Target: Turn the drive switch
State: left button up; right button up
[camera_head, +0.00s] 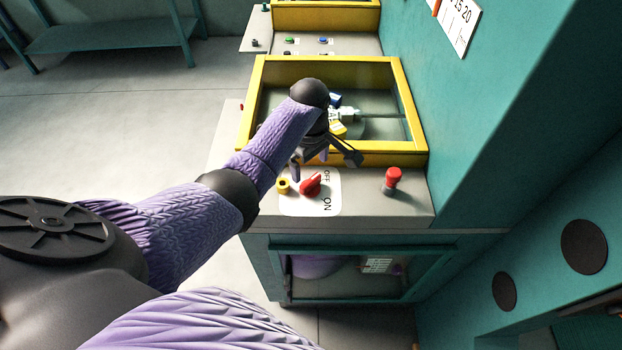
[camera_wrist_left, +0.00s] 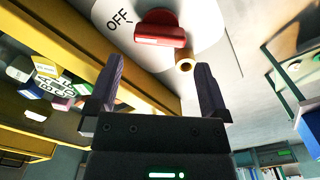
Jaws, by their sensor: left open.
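The red drive switch (camera_head: 311,184) sits on a white plate (camera_head: 297,206) marked OFF and ON, on the grey panel of the near machine. It also shows at the top of the left wrist view (camera_wrist_left: 160,32), with OFF beside it; which mark it points to I cannot tell for sure. A brass-yellow ring-like part (camera_head: 283,186) is beside it. My left gripper (camera_head: 322,160) is just behind the switch, over the yellow frame's front edge. Its fingers are apart and empty in the left wrist view (camera_wrist_left: 160,68), and not touching the switch. My right gripper is out of view.
A red push button (camera_head: 391,180) stands to the right of the switch. The yellow-framed opening (camera_head: 409,105) behind holds several small coloured items. A teal wall (camera_head: 480,110) rises close on the right. The floor (camera_head: 130,110) at left is open.

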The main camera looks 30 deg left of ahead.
aim_at(311, 180)
pick_arm(q)
notch_tip(311, 180, down, 6)
jog(key=shift+r+b, duration=0.25)
jog(key=shift+b, duration=0.65)
jog(key=shift+f, duration=0.2)
